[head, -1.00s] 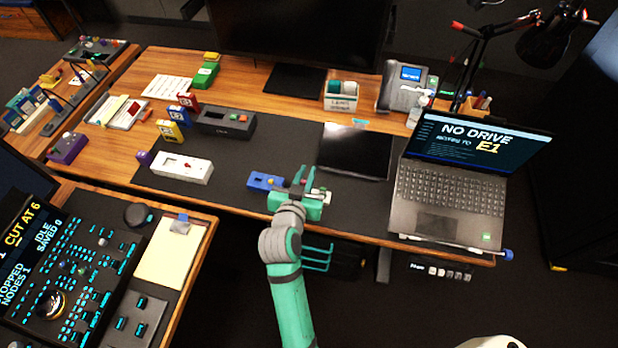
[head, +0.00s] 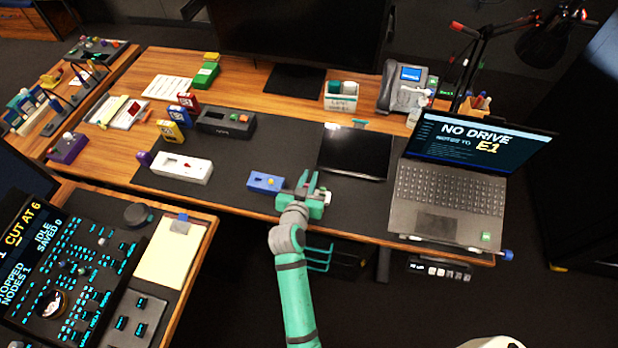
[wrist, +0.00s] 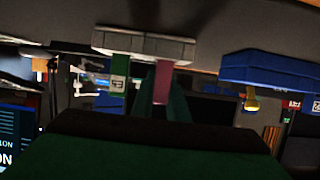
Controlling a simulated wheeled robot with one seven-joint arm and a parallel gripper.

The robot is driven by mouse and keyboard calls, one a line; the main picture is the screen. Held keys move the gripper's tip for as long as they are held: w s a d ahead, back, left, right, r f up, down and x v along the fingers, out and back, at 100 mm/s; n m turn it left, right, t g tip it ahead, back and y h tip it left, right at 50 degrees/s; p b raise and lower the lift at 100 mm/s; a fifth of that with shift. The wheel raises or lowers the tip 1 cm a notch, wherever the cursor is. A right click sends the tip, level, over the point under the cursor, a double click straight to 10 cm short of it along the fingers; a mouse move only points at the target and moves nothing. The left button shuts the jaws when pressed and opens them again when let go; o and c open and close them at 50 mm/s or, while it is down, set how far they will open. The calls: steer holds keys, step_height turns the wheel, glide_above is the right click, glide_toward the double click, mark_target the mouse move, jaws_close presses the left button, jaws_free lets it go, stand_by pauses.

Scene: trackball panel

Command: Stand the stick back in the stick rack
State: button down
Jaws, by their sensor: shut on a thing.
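In the wrist view, which shows the scene upside down, the pale grey stick rack (wrist: 125,44) lies on the dark mat. A green stick (wrist: 118,82) with a white mark stands in it. My gripper (wrist: 160,105) is shut on a pink-red stick (wrist: 162,80) in front of the lens. The pink stick's far end meets the rack's edge in this view; I cannot tell whether it is seated or only in front. In the head view my gripper (head: 308,186) is over the mat's front edge and hides most of the rack.
A dark tablet (head: 353,152) lies behind, and a laptop (head: 447,195) stands to the right. The mat between the white box (head: 182,167) and blue block is clear.

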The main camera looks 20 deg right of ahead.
steer(key=shift+f, duration=0.15)
steer(key=c, duration=1.7)
jaws_free()
steer(key=shift+c, duration=0.2)
steer(key=shift+w, duration=0.1)
